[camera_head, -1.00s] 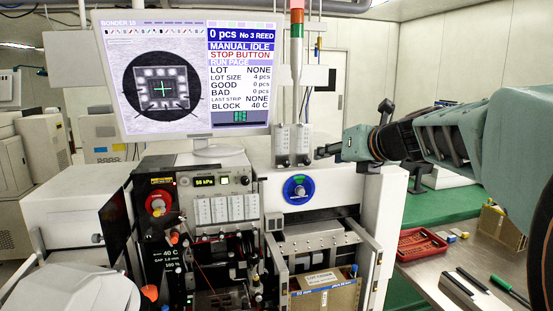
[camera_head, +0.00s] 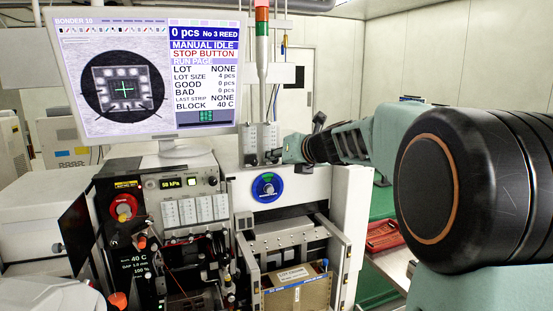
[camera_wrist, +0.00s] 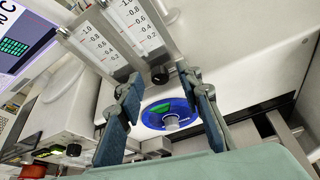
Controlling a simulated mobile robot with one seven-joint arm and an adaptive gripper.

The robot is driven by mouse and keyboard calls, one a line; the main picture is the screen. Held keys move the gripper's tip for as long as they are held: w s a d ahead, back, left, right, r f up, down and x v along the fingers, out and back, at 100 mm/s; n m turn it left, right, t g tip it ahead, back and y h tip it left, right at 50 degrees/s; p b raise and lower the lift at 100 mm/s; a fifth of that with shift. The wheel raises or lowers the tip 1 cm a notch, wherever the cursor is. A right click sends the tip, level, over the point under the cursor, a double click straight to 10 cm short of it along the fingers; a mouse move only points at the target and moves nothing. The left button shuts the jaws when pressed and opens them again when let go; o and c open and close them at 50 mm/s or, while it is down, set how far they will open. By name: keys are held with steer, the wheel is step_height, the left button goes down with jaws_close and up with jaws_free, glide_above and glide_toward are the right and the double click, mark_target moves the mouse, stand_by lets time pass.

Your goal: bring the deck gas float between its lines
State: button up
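Two flow meters with upright scales stand side by side on the machine top: the left one (camera_head: 249,145) and the right one (camera_head: 270,138). The wrist view shows the left meter (camera_wrist: 95,45) and right meter (camera_wrist: 133,32) close up, marked 0.2 to 1.0. A black knob (camera_wrist: 160,75) sits at the foot of the right meter; the left meter's foot is partly behind a finger. I cannot make out which is deck gas, nor the floats. My gripper (camera_wrist: 163,88) is open and empty, its fingers apart below the meters.
A blue dial (camera_head: 268,187) with a green sector is on the machine front below the meters; it also shows between my fingers (camera_wrist: 178,106). The monitor (camera_head: 145,75) stands left. A cardboard box (camera_head: 298,294) sits low in front. A red tray (camera_head: 384,235) is at right.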

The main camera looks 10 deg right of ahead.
jaws_close()
steer(key=shift+a+r+n, duration=0.1)
steer(key=shift+n, duration=0.2)
steer(key=shift+s+a+n+t+h+p, duration=0.15)
steer(key=shift+n+h+p, duration=0.35)
steer(key=shift+n+h, duration=0.55)
steer(key=shift+w+a+n+t+h+p, duration=0.2)
steer(key=shift+n+h+p, duration=0.45)
steer(key=shift+n, duration=0.6)
